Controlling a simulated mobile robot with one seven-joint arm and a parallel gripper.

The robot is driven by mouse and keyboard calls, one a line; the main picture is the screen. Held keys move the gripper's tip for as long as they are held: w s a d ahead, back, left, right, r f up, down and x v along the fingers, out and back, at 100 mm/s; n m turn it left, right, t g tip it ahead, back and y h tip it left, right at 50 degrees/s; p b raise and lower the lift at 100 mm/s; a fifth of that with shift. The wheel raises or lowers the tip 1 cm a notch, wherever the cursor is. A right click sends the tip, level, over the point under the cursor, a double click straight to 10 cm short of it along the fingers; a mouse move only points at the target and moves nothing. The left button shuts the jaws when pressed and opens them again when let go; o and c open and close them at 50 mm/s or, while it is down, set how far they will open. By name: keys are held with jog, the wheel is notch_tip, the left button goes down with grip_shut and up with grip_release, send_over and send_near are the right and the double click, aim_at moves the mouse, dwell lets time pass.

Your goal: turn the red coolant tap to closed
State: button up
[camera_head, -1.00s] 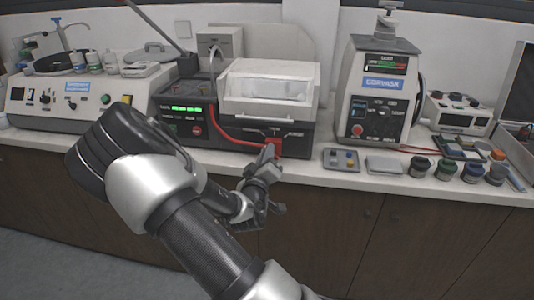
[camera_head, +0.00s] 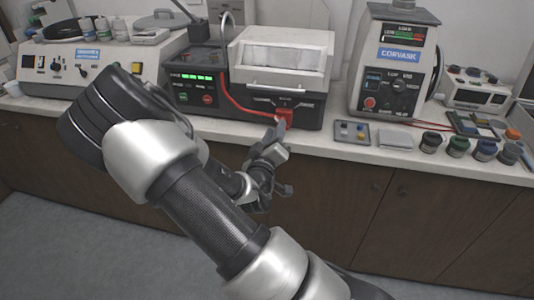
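The red coolant tap (camera_head: 284,115) sits low on the front of the dark machine with the white lid, near its right side. A red hose (camera_head: 235,101) runs along the machine's front to the tap. My gripper (camera_head: 279,129) is just in front of and below the tap, its tip pointing up toward it. It is small in the picture, and I cannot tell whether the fingers touch the tap or how far apart they are. The tap's exact handle angle is too small to read.
The machine with the white lid (camera_head: 284,58) stands on a white bench (camera_head: 350,149). To the right are a CORVASK unit (camera_head: 390,85), a small button box (camera_head: 352,132) and several jars (camera_head: 458,147). A grinder (camera_head: 90,65) stands at the left. Floor shows at lower left.

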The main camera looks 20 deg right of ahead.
jog(key=p+v, duration=0.4)
jog(key=v, duration=0.9)
jog(key=shift+s, duration=0.1)
